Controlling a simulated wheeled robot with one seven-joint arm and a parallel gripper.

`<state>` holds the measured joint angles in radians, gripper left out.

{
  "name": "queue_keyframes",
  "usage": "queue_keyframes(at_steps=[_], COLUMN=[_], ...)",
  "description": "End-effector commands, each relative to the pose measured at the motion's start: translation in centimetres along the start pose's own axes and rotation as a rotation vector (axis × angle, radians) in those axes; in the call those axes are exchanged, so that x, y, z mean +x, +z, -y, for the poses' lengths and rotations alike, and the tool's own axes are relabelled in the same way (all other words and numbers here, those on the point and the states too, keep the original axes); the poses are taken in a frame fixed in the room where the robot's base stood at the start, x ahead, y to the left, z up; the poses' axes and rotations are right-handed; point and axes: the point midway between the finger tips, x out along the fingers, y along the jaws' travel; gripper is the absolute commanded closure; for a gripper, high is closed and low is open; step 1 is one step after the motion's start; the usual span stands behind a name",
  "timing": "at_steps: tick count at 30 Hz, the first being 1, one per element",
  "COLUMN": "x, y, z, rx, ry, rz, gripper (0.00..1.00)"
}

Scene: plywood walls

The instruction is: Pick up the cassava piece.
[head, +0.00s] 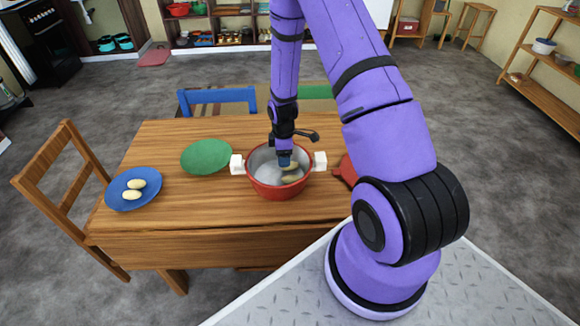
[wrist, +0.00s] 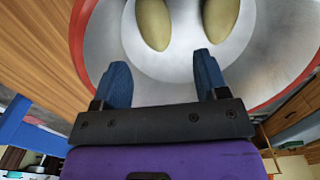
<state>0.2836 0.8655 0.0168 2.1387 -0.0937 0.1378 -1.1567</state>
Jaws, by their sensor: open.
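Two pale yellow cassava pieces lie in the red pot (head: 262,188) on the table; one piece (head: 291,179) is nearer the front and the other (head: 290,166) is just behind it. In the wrist view the two pieces show side by side, left (wrist: 154,24) and right (wrist: 220,18), on the pot's grey floor. Two more similar pieces (head: 136,184) (head: 132,195) lie on the blue plate (head: 150,177) at the left. My gripper (head: 284,160) points down into the pot. Its blue fingers (wrist: 162,80) are apart, with nothing between them.
The pot's red rim and white handles (head: 237,164) surround my gripper closely. An empty green plate (head: 206,156) lies left of the pot. A red object (head: 346,171) is partly hidden behind my arm. Chairs (head: 72,190) stand around the wooden table (head: 160,140).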

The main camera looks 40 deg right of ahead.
Motion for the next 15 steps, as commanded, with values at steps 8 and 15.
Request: queue_keyframes(at_steps=[8,15], x=[3.1,5.1], y=[0.1,0.1], z=[-0.2,-0.2], rx=[0.0,0.0], ry=[-0.002,-0.001], rz=[0.001,0.0], gripper=[0.33,0.33])
